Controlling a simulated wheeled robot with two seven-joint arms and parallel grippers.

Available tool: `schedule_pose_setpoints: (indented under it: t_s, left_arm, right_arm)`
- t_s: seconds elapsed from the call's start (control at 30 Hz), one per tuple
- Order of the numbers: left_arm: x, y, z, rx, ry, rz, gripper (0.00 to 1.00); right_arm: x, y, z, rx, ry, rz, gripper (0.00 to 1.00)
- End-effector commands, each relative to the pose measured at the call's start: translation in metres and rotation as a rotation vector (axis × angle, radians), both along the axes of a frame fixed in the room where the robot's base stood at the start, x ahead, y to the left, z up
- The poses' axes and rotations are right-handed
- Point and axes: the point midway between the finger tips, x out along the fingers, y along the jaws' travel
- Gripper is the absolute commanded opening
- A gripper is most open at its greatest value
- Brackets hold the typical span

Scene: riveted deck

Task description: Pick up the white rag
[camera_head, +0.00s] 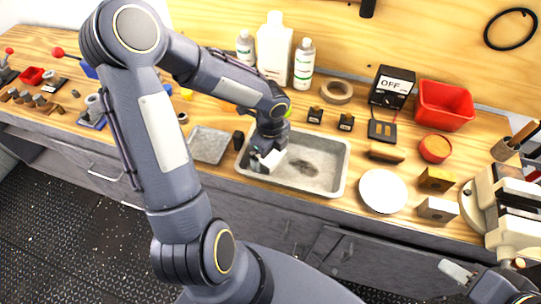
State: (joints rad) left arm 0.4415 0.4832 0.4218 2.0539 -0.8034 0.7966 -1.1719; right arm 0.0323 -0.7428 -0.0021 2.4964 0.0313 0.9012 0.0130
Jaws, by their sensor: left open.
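A small white piece, which looks like the white rag (273,161), is at the left end of the shallow metal tray (343,165). My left gripper (264,157) reaches down over that end, with its open fingers at the white piece. The wrist and pale fingers hide part of it, and I cannot tell whether they touch it. My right gripper (462,274) is at the bottom right, away from the tray and partly cut off by the frame edge. Its jaw opening does not show clearly.
A round white disc (383,191) lies right of the tray. White bottles (274,46) stand behind it. A small grey tray (208,145) sits to the left.

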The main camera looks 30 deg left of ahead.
Motion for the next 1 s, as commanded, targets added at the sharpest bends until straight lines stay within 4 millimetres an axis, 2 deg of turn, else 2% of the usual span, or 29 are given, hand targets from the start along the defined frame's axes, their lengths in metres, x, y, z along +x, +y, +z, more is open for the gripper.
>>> schedule_pose_setpoints:
  t_s: [0.23,0.6,0.87,1.0]
  left_arm:
    - [0.0,0.0,-0.001,0.001,-0.001,0.0,0.99]
    - [0.0,0.0,-0.001,0.0,-0.001,0.0,0.51]
    - [0.0,0.0,0.001,0.001,-0.002,0.001,0.51]
    - [0.001,0.0,0.012,0.001,-0.006,0.002,0.51]
  right_arm:
    - [0.0,0.0,0.0,0.0,0.0,0.0,0.36]
    - [0.0,0.0,0.0,0.0,0.0,0.0,0.36]
    - [0.0,0.0,0.0,0.0,0.0,0.0,0.36]
    - [0.0,0.0,-0.001,0.0,0.0,0.0,0.36]
